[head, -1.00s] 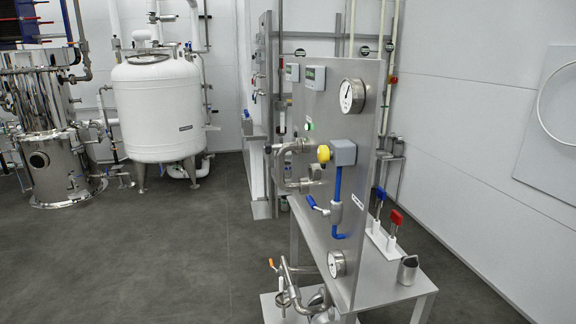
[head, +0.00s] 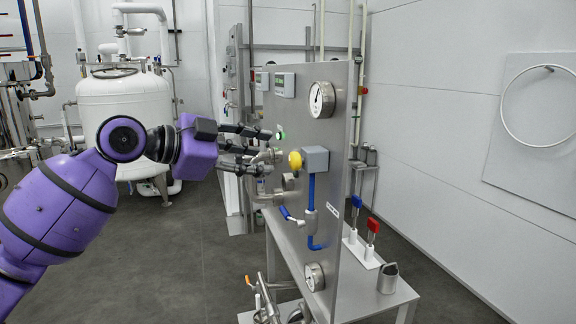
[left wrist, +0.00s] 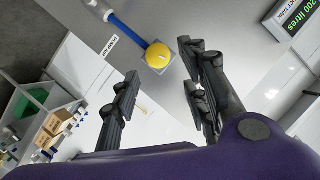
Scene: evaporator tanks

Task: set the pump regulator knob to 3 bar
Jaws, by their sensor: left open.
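The yellow knob (head: 295,160), beside a grey box (head: 316,159) with a blue pipe, is on the steel panel (head: 329,138). My left gripper (head: 271,152) is open, with its fingers pointing right, just left of the knob in the head view. In the left wrist view the knob (left wrist: 158,56) shows between and beyond the open fingers of the left gripper (left wrist: 160,75), with a small white pointer mark on its face. No contact with the knob can be made out. Round gauges sit above (head: 321,99) and below (head: 315,277); their readings are too small to tell. My right gripper is not in view.
Steel pipes (head: 268,157) stick out of the panel close to my fingers. A blue-handled valve (head: 291,215) is below the knob. A bench (head: 385,306) with red and blue handles stands at the right. A white tank (head: 125,105) stands behind my arm.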

